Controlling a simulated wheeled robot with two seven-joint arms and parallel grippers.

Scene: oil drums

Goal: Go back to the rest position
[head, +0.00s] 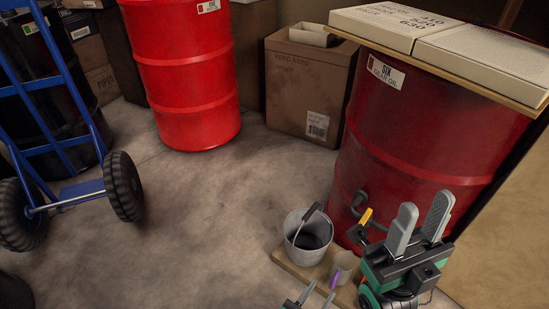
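A dark red oil drum (415,140) marked "GEAR OIL" stands at the right with a tap low on its front. The tap has a yellow handle (365,216). A metal bucket (300,250) stands on a low wooden board (290,264) below the tap. A small light cup (346,264) stands beside it, with a purple piece in front. My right gripper (422,214) is open and empty, fingers up, in front of the drum. My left gripper (316,297) shows only its fingertips at the bottom edge, apart, with nothing seen between them.
A board with two pale boxes (395,27) lies on the drum. A bright red drum (187,75) and a cardboard box (307,85) stand behind. A blue hand truck (80,190) with black wheels is at left. The middle floor is clear.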

